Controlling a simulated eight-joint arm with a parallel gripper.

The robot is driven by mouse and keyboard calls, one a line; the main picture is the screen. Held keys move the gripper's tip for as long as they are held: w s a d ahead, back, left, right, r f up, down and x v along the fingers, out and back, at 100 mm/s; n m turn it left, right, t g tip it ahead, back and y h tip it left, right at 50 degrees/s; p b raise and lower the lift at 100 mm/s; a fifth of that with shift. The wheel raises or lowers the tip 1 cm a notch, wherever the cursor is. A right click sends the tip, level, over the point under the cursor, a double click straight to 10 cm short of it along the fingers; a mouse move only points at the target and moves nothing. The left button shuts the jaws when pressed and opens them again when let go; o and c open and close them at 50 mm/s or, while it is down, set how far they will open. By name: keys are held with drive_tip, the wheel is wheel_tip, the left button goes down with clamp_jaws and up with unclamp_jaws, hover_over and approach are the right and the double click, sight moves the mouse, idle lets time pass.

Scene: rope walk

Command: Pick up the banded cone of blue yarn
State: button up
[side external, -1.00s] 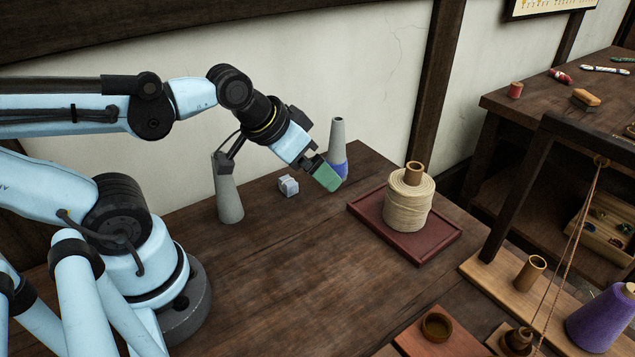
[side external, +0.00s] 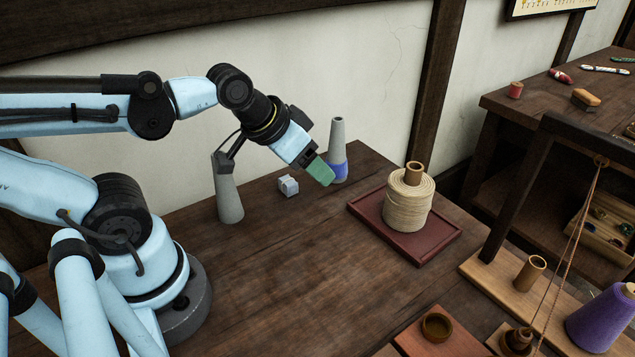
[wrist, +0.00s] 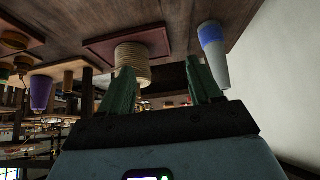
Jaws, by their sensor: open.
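The likely banded cone is a tall pale grey cone with a blue band (side external: 338,150), upright on the table near the wall. In the wrist view, where the table is at the top, the cone (wrist: 213,52) is right of my right finger, outside the gap. My gripper (side external: 320,172) is tilted downward, just left of and partly in front of the cone's lower part in the side view. In the wrist view, my gripper (wrist: 160,68) has its two green fingers well apart, with nothing held between them. I cannot tell whether a finger touches the cone.
A plain grey cone (side external: 228,195) and a small pale block (side external: 288,186) stand to the left. A cream rope spool (side external: 408,205) sits on a red tray (side external: 440,242) to the right. A purple yarn cone (side external: 602,318) is at far right. The front middle table is clear.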

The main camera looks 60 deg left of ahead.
drive_tip(key=t, duration=0.6)
approach(343, 128)
drive_tip(key=w, duration=0.1)
drive_tip(key=w+a+f, duration=0.1)
drive_tip(key=w, duration=0.2)
drive_tip(key=shift+w+a+f, duration=0.1)
drive_tip(key=shift+a+f, duration=0.05)
drive_tip(key=shift+f, duration=0.1)
drive_tip(key=shift+f+x, duration=0.15)
drive_tip(key=shift+x, duration=1.7)
drive_tip(key=shift+f+x, duration=0.2)
drive_tip(key=shift+x, duration=1.65)
drive_tip(key=shift+s+a, duration=0.1)
drive_tip(key=shift+s, duration=0.1)
clamp_jaws()
